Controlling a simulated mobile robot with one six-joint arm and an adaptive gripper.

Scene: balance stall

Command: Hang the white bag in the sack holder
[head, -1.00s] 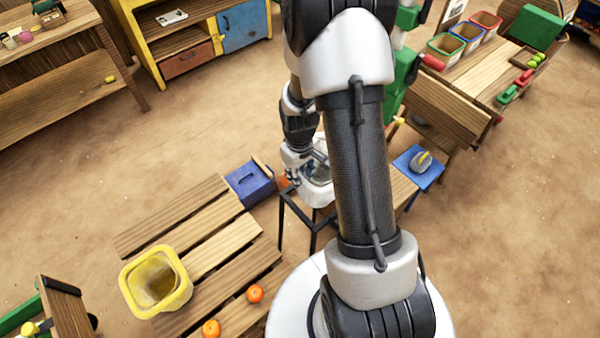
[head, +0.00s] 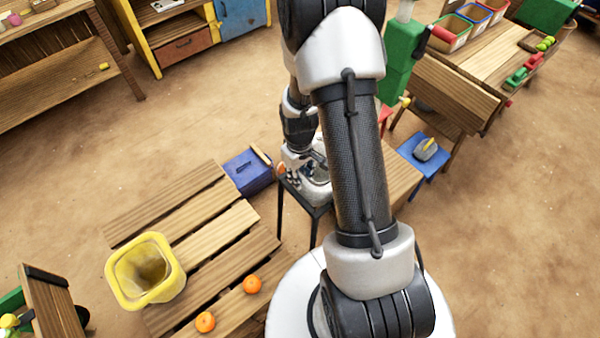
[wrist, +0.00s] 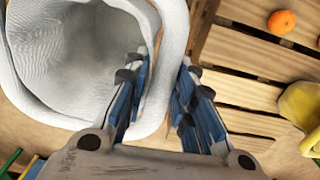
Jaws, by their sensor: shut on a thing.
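The white bag (wrist: 75,60) fills the upper left of the wrist view, its wide mouth open toward the camera. My gripper (wrist: 160,80) is shut on the bag's thick rim, which runs between its blue-padded fingers.
A slatted wooden platform (head: 205,245) at the left bears a yellow bin (head: 118,285) and two oranges (head: 252,284). A blue box (head: 247,172) is beside the stand. A blue stool (head: 421,158) and a wooden stall table (head: 462,88) are at the right. Open dirt floor lies behind.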

